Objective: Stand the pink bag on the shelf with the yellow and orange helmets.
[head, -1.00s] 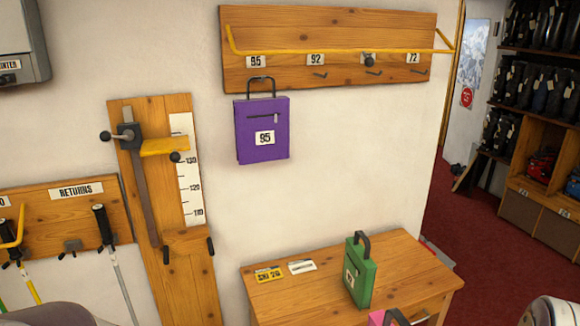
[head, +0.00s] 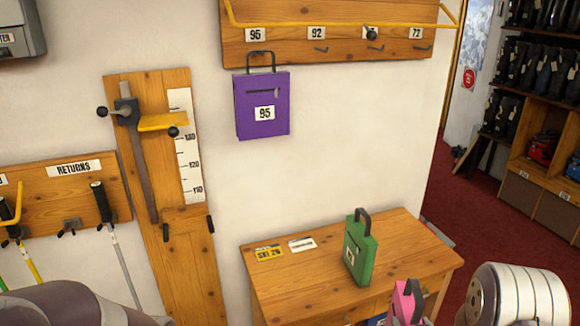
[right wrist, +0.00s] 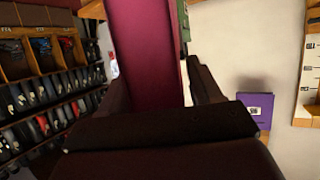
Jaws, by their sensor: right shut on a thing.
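The pink bag (head: 402,303) shows at the bottom edge of the head view, in front of the desk, with its dark handle up; its lower part is cut off. In the right wrist view the bag (right wrist: 148,45) is a large dark pink slab between the two dark fingers of my right gripper (right wrist: 155,70), which is shut on it. The gripper's fingers are not clear in the head view. My left gripper is out of view. The yellow and orange helmets are not visible; the cubbies at the right show a red helmet (head: 543,148) and a blue one.
A green bag (head: 360,252) stands on the wooden desk (head: 290,285), near two cards. A purple bag (head: 262,104) hangs from the wall rack (head: 270,42). A boot shelf (head: 520,172) stands at the far right, with open red carpet (head: 455,225) before it.

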